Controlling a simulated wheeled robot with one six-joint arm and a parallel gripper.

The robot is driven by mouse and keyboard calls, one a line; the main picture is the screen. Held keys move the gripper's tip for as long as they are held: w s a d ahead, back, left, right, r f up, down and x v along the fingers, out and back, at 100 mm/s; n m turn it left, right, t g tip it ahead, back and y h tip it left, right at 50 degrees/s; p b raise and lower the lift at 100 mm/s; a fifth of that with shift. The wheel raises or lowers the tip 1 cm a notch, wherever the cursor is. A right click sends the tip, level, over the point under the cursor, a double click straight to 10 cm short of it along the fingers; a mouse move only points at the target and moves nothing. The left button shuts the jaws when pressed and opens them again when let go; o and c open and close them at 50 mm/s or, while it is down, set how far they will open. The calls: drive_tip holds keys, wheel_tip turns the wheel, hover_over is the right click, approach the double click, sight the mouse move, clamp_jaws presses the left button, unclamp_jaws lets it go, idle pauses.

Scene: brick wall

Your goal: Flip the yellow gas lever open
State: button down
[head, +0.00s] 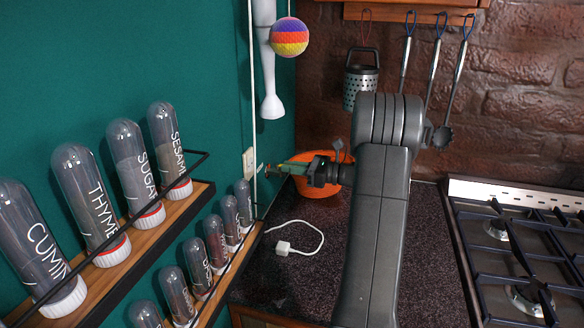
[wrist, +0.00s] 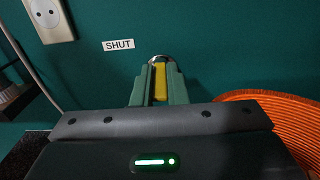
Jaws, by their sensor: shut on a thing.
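The yellow gas lever (wrist: 161,79) shows in the wrist view as a narrow upright bar on the green wall. My gripper (wrist: 160,85) has its green fingers on both sides of the lever and is shut on it. A metal fitting (wrist: 159,59) shows just above the fingertips. A white label reading SHUT (wrist: 118,45) is on the wall to the left of the lever. In the head view my gripper (head: 279,169) reaches left to the green wall. The lever cannot be made out clearly there.
An orange bowl (head: 318,184) stands behind my gripper. A wall socket (wrist: 49,16) is at upper left in the wrist view. Spice racks (head: 140,238) line the left wall. A white cable (head: 302,245) lies on the dark counter, and a gas hob (head: 515,215) is at right.

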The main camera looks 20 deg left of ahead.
drive_tip(key=c, duration=1.4)
unclamp_jaws()
drive_tip(key=shift+c, duration=0.2)
drive_tip(key=w+d+b, duration=0.1)
drive_tip(key=d, duration=1.2)
drive_tip(key=shift+d, duration=0.4)
drive_tip(key=a, duration=0.9)
drive_tip(key=s+a+p, duration=0.1)
drive_tip(key=a, duration=0.4)
drive_tip(key=shift+d, duration=0.1)
